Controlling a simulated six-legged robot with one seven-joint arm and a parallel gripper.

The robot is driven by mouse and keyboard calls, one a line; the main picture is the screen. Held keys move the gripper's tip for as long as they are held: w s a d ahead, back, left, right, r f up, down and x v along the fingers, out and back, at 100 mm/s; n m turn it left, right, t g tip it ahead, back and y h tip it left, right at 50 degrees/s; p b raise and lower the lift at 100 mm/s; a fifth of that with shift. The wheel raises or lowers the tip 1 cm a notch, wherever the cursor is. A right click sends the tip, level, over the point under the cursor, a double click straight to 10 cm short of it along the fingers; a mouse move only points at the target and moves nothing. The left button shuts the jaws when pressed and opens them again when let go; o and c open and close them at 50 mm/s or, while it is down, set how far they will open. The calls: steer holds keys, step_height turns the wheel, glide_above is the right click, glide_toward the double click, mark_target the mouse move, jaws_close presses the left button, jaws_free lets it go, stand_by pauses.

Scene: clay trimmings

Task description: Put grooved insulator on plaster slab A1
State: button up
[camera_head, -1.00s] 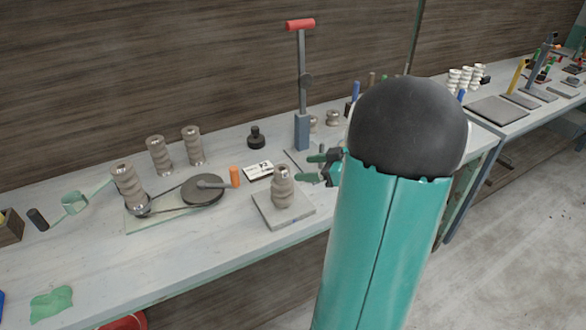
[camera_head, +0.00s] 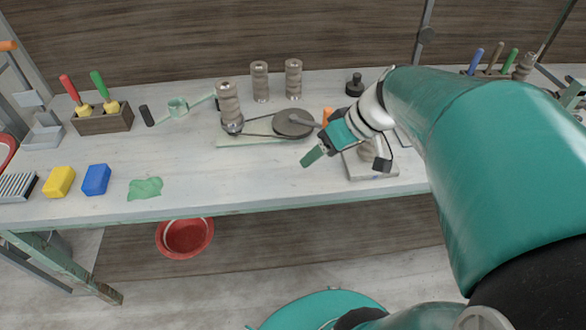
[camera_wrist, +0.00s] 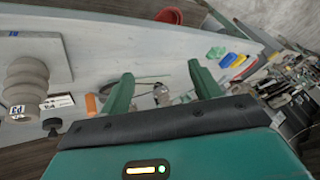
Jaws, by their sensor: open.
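Several grey-brown grooved insulators stand on the bench. Three others stand behind the wheel: a left one (camera_head: 228,102), a middle one (camera_head: 260,82) and a right one (camera_head: 293,80). My gripper (camera_head: 348,161) is open and empty above the bench by the slab. In the wrist view its two green fingers (camera_wrist: 162,86) are spread, and the slab (camera_wrist: 45,48) lies to their left. I cannot read an A1 label.
A dark round wheel (camera_head: 293,123) with a belt lies left of my gripper, near an orange handle (camera_head: 328,116). A black knob-topped piece (camera_head: 355,84) stands behind. Yellow (camera_head: 59,182) and blue (camera_head: 96,179) blocks and a green cloth (camera_head: 145,188) lie left. Front-middle bench is clear.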

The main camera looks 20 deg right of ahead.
steer(key=s+a+r+m+t+h, duration=0.1)
steer(key=s+a+r+m+h, duration=0.1)
steer(key=s+a, duration=0.4)
steer(key=a+r+h, duration=0.1)
steer(key=a+h, duration=0.1)
steer(key=a, duration=0.1)
steer(key=shift+s+m+h, duration=0.25)
steer(key=shift+m+h, duration=0.15)
stand_by(0.5)
